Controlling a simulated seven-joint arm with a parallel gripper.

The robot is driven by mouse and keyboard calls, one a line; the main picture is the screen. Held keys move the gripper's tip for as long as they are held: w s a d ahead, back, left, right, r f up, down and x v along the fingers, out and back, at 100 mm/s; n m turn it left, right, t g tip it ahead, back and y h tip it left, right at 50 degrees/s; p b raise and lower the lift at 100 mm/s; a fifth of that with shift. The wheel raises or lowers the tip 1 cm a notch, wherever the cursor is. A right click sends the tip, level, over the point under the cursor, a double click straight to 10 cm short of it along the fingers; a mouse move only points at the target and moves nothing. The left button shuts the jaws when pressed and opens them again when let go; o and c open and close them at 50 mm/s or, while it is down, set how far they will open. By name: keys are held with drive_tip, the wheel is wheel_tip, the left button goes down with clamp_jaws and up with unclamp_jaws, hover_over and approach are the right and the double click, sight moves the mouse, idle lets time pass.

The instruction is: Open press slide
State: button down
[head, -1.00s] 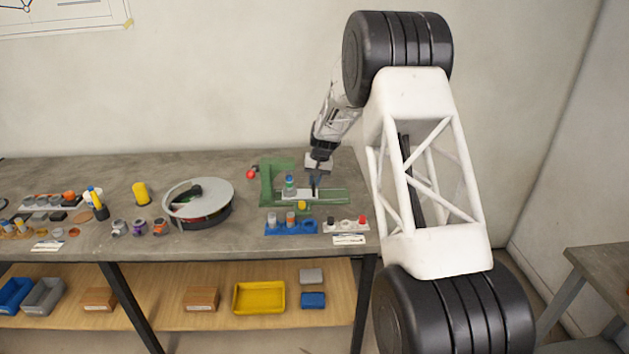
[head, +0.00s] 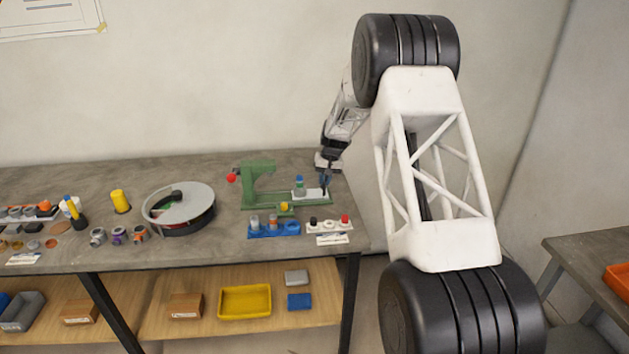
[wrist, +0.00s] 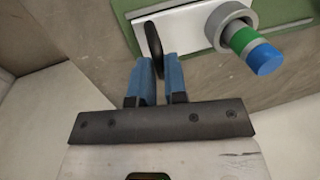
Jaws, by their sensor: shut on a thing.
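The green press (head: 259,181) stands on the right part of the workbench. Its white slide (head: 309,193) sits on the green base, out to the right of the press frame. A small upright piece with a green and blue top (head: 299,184) stands on the slide. In the wrist view the slide (wrist: 184,30) shows with a grey ring holding this green and blue piece (wrist: 252,51). My gripper (head: 325,187) is at the slide's right end. In the wrist view its blue fingers (wrist: 157,72) are shut on the slide's dark upright handle (wrist: 154,45).
A blue holder (head: 273,230) and a white holder (head: 330,226) with small parts stand in front of the press. A round turntable (head: 180,207) is to the left. A red knob (head: 231,178) juts from the press's left side.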

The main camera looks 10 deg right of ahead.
drive_tip(key=c, duration=1.2)
unclamp_jaws()
drive_tip(key=shift+o, duration=0.2)
wheel_tip(320, 180, up, 8)
drive_tip(key=d, duration=0.1)
drive_tip(key=shift+d+f, duration=0.15)
drive_tip(key=shift+d, duration=0.15)
drive_tip(key=shift+s, duration=0.1)
